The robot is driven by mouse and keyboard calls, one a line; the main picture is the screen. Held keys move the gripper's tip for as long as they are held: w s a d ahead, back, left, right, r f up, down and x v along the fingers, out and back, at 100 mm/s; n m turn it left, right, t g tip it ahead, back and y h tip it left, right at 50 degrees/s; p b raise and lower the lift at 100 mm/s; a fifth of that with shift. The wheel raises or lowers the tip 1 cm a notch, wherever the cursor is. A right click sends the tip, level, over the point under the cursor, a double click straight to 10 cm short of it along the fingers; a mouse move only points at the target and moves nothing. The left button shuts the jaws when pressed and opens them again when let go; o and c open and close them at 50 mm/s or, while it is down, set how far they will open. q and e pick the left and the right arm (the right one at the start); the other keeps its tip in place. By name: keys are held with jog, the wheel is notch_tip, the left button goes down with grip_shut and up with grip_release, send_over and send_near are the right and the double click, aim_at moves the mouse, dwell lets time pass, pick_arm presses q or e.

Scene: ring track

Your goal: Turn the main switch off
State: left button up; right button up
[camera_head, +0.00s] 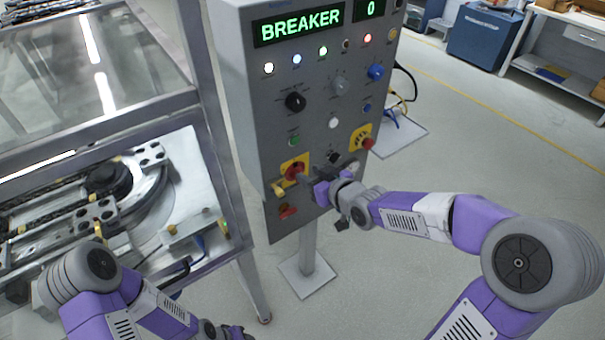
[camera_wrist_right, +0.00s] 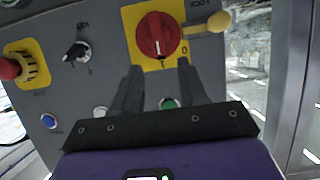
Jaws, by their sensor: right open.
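The main switch (camera_head: 295,171) is a red rotary handle on a yellow plate, low on the left of the grey panel. In the right wrist view the handle (camera_wrist_right: 158,35) carries a white mark pointing down in the picture, with a 0 printed to its lower right. My right gripper (camera_wrist_right: 154,72) is open, its two dark fingers pointing at the plate just below the handle in that picture, with nothing between them. In the head view this gripper (camera_head: 308,179) is close to the switch, at its right.
The panel (camera_head: 232,60) has a display (camera_head: 300,24) reading BREAKER and 0, lamps and knobs. A yellow padlock-like piece (camera_wrist_right: 219,21) is beside the switch. A red emergency button (camera_head: 367,143) is to the right. A framed machine (camera_head: 150,110) stands left; open floor lies right.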

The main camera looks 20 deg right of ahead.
aim_at(300, 170)
jog(key=b+x, duration=0.1)
jog(key=x, duration=0.4)
jog(key=shift+s, duration=0.1)
jog(key=shift+c, duration=0.3)
